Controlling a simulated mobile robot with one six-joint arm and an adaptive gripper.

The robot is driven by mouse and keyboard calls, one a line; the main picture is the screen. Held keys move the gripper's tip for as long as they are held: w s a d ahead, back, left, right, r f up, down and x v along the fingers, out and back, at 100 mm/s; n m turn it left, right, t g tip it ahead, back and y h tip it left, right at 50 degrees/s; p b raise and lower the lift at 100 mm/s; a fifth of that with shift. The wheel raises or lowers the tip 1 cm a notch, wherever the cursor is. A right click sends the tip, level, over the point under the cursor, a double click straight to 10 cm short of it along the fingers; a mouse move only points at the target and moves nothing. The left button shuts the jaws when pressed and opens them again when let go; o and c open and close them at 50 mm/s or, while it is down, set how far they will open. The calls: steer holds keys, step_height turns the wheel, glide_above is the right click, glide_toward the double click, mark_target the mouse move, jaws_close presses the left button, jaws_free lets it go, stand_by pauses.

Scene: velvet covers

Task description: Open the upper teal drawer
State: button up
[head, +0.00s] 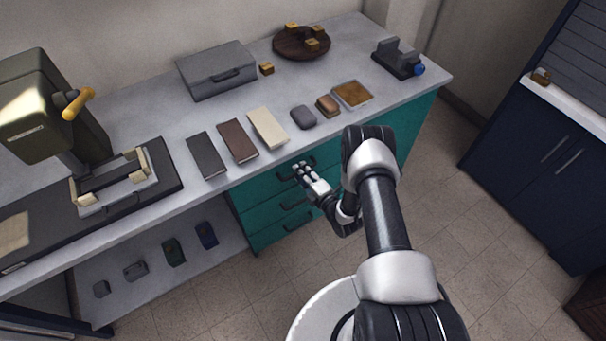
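A teal drawer unit (260,240) stands under the grey worktop, its drawers stacked with dark bar handles. The upper teal drawer (256,189) is the top one, just below the worktop edge, and looks closed. Its dark handle (283,177) shows partly beside my fingers. My gripper (302,168) is in front of the upper drawer, fingertips pointing at the handle and close to it in the picture. I cannot tell whether the fingers touch the handle or are around it. My gripper and arm hide the right part of the drawer fronts.
The worktop (340,120) overhangs the drawers and carries several flat books, a grey case (216,70), a round wooden board (301,44) and a press-like machine (50,105). A lower shelf (150,295) lies left of the drawers. Tiled floor (470,190) is free to the right, before a dark blue cabinet (540,150).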

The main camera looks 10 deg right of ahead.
jaws_close()
stand_by(0.6)
